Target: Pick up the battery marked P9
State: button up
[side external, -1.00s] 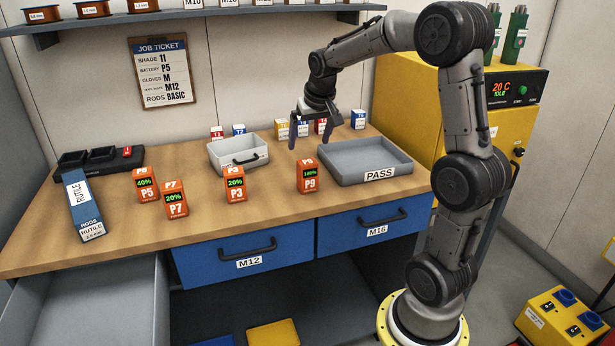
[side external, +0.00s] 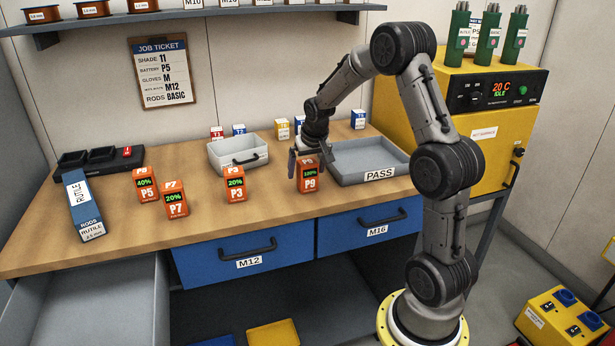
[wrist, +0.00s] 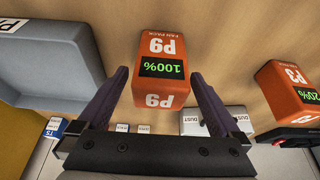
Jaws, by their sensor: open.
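The orange battery marked P9 (side external: 308,181) stands upright on the bench, left of the PASS tray, its green display reading 100%. It also shows in the wrist view (wrist: 161,90), upside down and ahead of the jaws. My gripper (side external: 307,168) is open and low at the battery. In the wrist view, its two fingers (wrist: 160,85) lie to either side of the near part of the battery, with a gap on each side. Whether the fingers touch it cannot be told.
The grey PASS tray (side external: 365,174) is close on the right. Battery P3 (side external: 235,189) stands to the left, with P7 (side external: 174,204) and P5 (side external: 146,187) further left. A light grey bin (side external: 232,160) and several small boxes stand behind. The bench in front of P9 is clear.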

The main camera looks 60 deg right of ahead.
jog(key=shift+x, duration=0.9)
jog(key=shift+r, duration=0.1)
grip_shut()
